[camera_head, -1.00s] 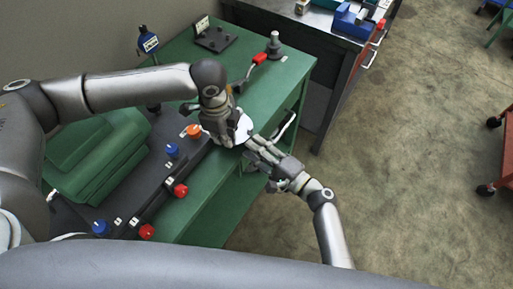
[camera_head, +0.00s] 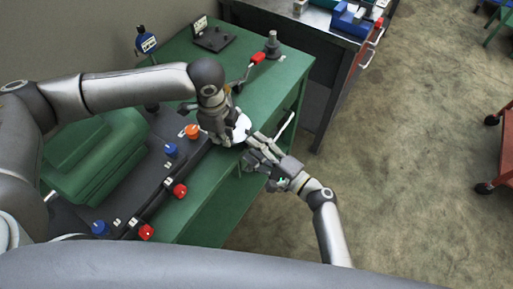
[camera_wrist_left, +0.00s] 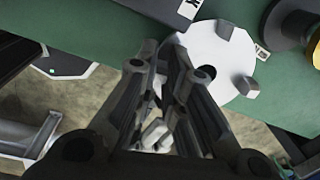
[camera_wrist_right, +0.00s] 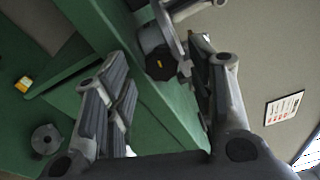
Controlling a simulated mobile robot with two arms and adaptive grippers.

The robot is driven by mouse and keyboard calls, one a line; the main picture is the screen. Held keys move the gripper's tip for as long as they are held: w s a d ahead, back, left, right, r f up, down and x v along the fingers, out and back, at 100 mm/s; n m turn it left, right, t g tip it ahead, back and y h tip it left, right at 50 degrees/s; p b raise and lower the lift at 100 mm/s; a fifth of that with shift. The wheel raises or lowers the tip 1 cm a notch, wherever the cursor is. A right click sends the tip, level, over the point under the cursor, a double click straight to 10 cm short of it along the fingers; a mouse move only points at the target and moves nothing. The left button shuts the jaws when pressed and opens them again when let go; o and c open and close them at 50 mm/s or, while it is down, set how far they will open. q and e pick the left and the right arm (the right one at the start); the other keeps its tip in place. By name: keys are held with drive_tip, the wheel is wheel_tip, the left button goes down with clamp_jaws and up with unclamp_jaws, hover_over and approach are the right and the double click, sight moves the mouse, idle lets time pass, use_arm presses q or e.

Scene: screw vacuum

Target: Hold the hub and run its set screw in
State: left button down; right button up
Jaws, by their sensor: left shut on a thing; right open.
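In the head view my left gripper (camera_head: 228,132) is at the bench's right edge, beside a white disc (camera_head: 243,128). In the left wrist view its fingers (camera_wrist_left: 162,55) are closed together next to the white disc (camera_wrist_left: 212,52), which has a dark hole and grey lugs. They are shut on a part I take to be the hub, mostly hidden by the fingers. My right gripper (camera_head: 256,144) is close by, just off the edge. In the right wrist view its fingers (camera_wrist_right: 163,82) are open, with a dark many-sided part (camera_wrist_right: 160,65) beyond them.
The green bench (camera_head: 190,215) carries a dark panel with red, blue and orange knobs (camera_head: 192,131) and a green block (camera_head: 85,165). A red-ended lever (camera_head: 257,57) and a grey post (camera_head: 272,45) stand at its far end.

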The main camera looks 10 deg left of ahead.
drive_tip(key=v, duration=1.2)
drive_tip(key=shift+f, duration=0.1)
drive_tip(key=w+a+f+n+h, duration=0.1)
drive_tip(key=w+f+n+h, duration=0.4)
drive_tip(key=w+n, duration=0.1)
drive_tip(key=s+r+n+y, duration=0.5)
drive_tip(key=s+r+n, duration=0.1)
drive_tip(key=n, duration=0.5)
drive_tip(key=x, duration=1.1)
drive_tip(key=shift+w+f, duration=0.15)
drive_tip(key=shift+w, duration=0.25)
drive_tip(key=shift+c, duration=0.4)
